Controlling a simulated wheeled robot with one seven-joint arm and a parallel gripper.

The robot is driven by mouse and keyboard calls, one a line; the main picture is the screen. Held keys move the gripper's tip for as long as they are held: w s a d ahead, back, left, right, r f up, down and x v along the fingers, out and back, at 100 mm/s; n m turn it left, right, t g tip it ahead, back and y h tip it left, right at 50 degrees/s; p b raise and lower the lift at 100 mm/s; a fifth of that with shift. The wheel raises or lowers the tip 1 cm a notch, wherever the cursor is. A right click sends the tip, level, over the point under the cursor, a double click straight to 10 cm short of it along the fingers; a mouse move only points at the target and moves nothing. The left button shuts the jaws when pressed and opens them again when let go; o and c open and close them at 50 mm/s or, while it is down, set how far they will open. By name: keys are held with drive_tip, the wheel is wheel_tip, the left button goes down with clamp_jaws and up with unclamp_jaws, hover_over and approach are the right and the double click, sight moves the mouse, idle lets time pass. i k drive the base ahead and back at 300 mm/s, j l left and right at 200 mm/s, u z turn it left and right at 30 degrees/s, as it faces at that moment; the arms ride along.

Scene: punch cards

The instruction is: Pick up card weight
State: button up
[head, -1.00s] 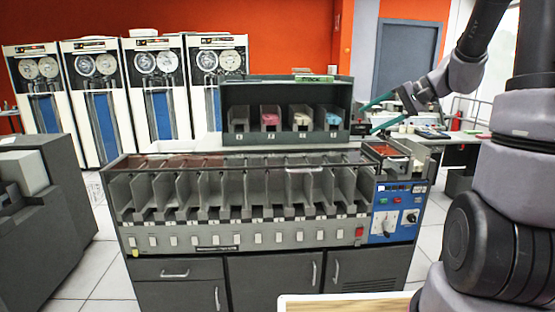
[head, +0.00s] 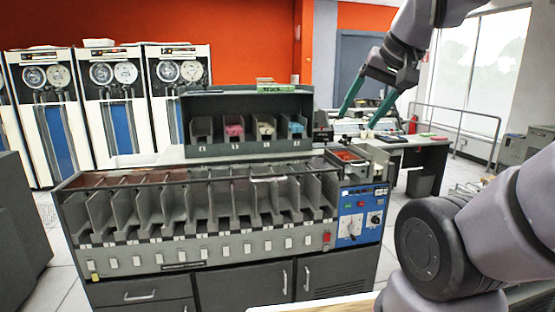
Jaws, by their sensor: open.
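My gripper (head: 357,121) has two teal fingers spread apart and pointing down, with nothing seen between them. In the picture it hangs above the right end of the grey card sorter (head: 205,252), in front of a desk. The sorter's card hopper (head: 347,156), with a red-orange inside, lies below the fingertips in the picture. A small dark block (head: 322,130) stands at the right end of the rack, left of the fingers. I cannot tell for sure which piece is the card weight; it is too small or hidden.
A dark rack (head: 247,140) with coloured card decks stands behind the sorter. A green box (head: 275,88) lies on top of it. A cluttered desk (head: 410,142) is behind on the right. Tape cabinets (head: 112,105) line the back. A pale wooden edge (head: 320,306) is at the bottom.

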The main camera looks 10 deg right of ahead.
sight(316, 147)
drive_tip(key=i+l, duration=0.35)
drive_tip(key=i, duration=0.2)
drive_tip(key=i+l+u, duration=0.1)
drive_tip(key=i+l, duration=0.2)
drive_tip(key=i, duration=0.25)
drive_tip(key=i+l, duration=0.4)
drive_tip(key=i, duration=0.15)
drive_tip(key=j+u, duration=0.05)
